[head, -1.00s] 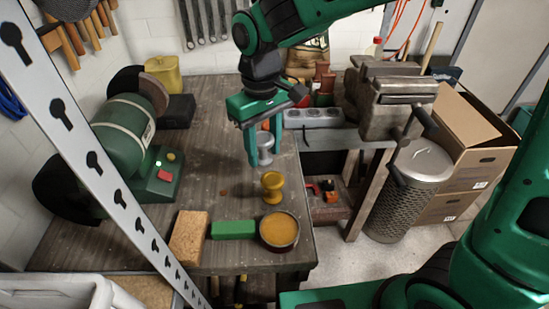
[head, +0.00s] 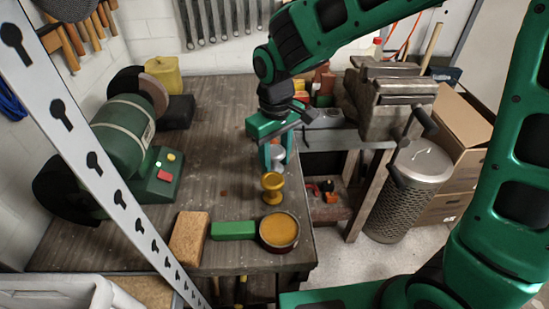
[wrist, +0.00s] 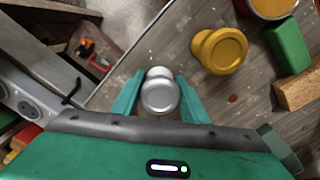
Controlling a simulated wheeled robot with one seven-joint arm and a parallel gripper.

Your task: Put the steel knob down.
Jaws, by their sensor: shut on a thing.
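The steel knob (wrist: 160,95) is between the two teal fingers of my gripper (wrist: 158,92), which is shut on it. In the head view the knob (head: 278,154) shows as a small silver shape between the fingers of my gripper (head: 276,157), partly hidden by them. It is low over the workbench (head: 225,110), near its right edge, behind a yellow knob (head: 272,186). I cannot tell whether the steel knob touches the bench top. The yellow knob (wrist: 220,50) stands apart from it in the wrist view.
A round tin of orange stuff (head: 279,231), a green block (head: 233,230) and a tan brick (head: 188,238) line the bench front. A green bench grinder (head: 125,135) stands left, a vise (head: 390,100) right. A power strip (wrist: 28,105) lies close by. The bench middle is clear.

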